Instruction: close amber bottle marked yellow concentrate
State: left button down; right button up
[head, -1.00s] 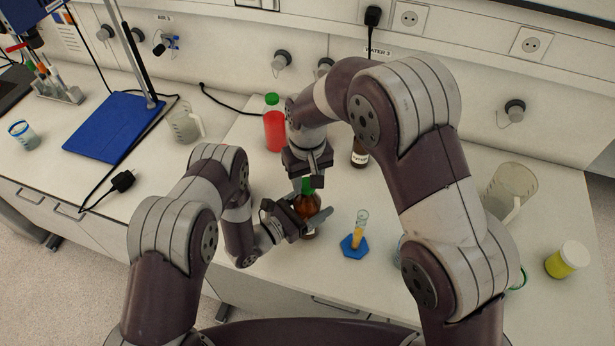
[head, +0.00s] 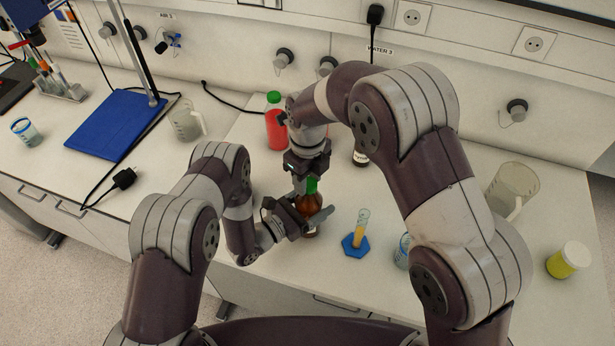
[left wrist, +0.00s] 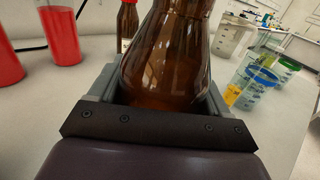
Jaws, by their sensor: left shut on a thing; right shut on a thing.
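The amber bottle (head: 310,203) stands upright on the bench with a green cap (head: 312,185) at its mouth. My left gripper (head: 312,219) is shut around the bottle's body; in the left wrist view the brown glass (left wrist: 168,55) fills the space between its fingers. My right gripper (head: 307,184) reaches down from above and is shut on the green cap. Whether the cap is fully seated is hidden by the fingers. The bottle's label cannot be read in either view.
A red bottle with a green cap (head: 276,125) and another amber bottle (head: 361,156) stand behind. A blue hexagonal stand (head: 355,246) with a tube of orange liquid is to the right. A beaker (head: 402,252), a yellow jar (head: 567,260) and a large jug (head: 512,188) stand further right.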

jog(key=shift+m, duration=0.9)
jog(key=o, duration=1.1)
jog(key=shift+r, duration=2.3)
jog(key=shift+w, duration=0.1)
jog(key=shift+c, duration=0.2)
